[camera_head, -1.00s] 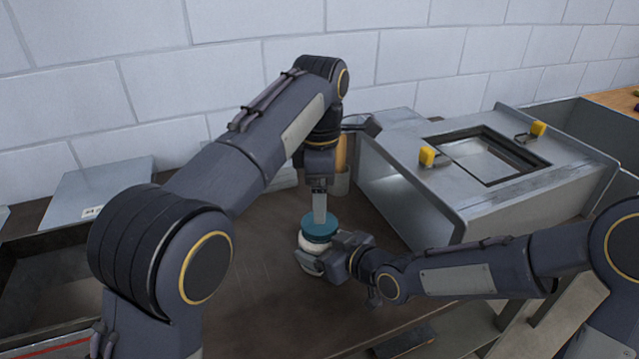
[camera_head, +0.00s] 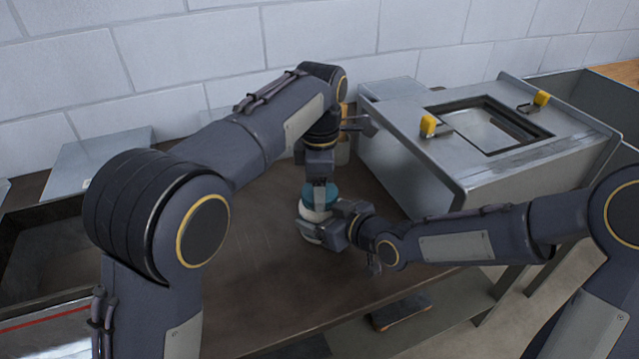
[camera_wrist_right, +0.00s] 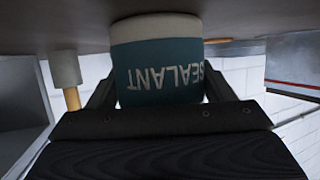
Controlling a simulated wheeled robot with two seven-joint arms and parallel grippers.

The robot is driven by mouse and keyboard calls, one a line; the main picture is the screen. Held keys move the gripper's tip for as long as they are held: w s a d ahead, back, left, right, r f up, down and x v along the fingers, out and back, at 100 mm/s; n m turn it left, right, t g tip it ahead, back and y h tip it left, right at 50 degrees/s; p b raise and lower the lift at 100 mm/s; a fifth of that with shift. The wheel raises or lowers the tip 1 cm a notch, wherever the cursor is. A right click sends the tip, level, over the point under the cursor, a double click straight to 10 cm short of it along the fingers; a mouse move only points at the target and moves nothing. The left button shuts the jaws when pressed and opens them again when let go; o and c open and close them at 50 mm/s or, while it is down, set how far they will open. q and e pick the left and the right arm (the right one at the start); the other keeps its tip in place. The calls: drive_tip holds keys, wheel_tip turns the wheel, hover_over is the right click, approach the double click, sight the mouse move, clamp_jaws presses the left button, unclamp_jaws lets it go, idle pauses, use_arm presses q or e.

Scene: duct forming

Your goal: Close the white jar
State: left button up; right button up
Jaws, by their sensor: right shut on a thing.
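The white jar (camera_head: 310,214) stands upright on the brown bench, with a teal top (camera_head: 307,199). My right gripper (camera_head: 330,219) is shut around its side from the right. In the right wrist view, which is upside down, the jar's teal label (camera_wrist_right: 158,75) reads SEALANT. It sits between the two dark fingers of the right gripper (camera_wrist_right: 157,92). My left gripper (camera_head: 320,188) points straight down onto the teal top and seems to touch it. Its fingers show edge-on, so I cannot tell whether they are shut. The jar's rim is hidden.
A grey metal duct box (camera_head: 465,160) with yellow-handled clamps (camera_head: 428,126) stands to the right. A metal sheet (camera_head: 100,160) lies at back left. The bench (camera_head: 260,255) is clear in front of the jar.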

use_arm(q)
drive_tip(key=c, duration=0.4)
drive_tip(key=m, duration=1.9)
drive_tip(key=shift+m, duration=0.3)
drive_tip(key=o, duration=1.1)
drive_tip(key=shift+c, duration=0.2)
